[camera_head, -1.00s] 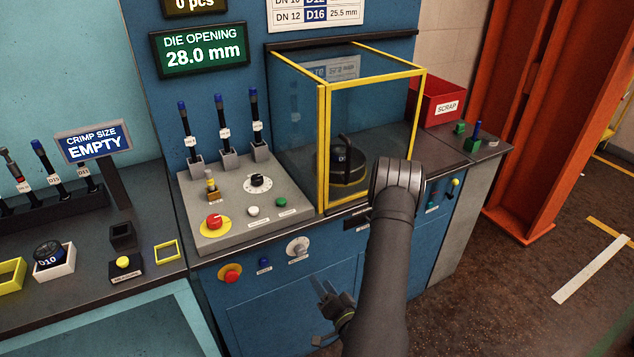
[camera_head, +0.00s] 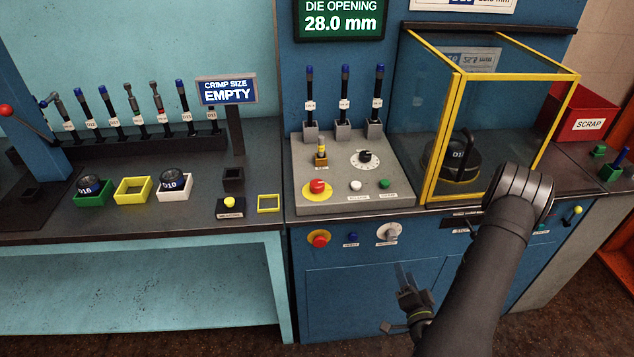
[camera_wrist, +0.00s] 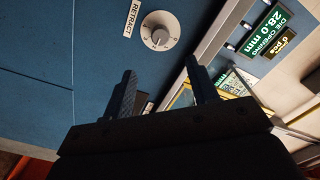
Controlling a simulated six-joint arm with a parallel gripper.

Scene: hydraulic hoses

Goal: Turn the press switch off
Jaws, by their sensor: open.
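A white-plated rotary switch (camera_head: 388,234) sits on the blue front face of the press, right of a blue button (camera_head: 351,239). In the wrist view the rotary switch (camera_wrist: 160,31) shows a grey knob and a numbered scale beside a RETRACT label (camera_wrist: 131,16). Which control is labelled as the press switch cannot be read. My gripper (camera_head: 404,267) is open and empty, below and slightly right of the rotary switch in the head view. In the wrist view the fingers of my gripper (camera_wrist: 160,76) point toward the panel, apart from the knob.
A red stop button (camera_head: 318,238) is left on the front face. A yellow-framed guard (camera_head: 457,140) encloses a black D-marked die. Left, a bench (camera_head: 120,225) holds dies and trays.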

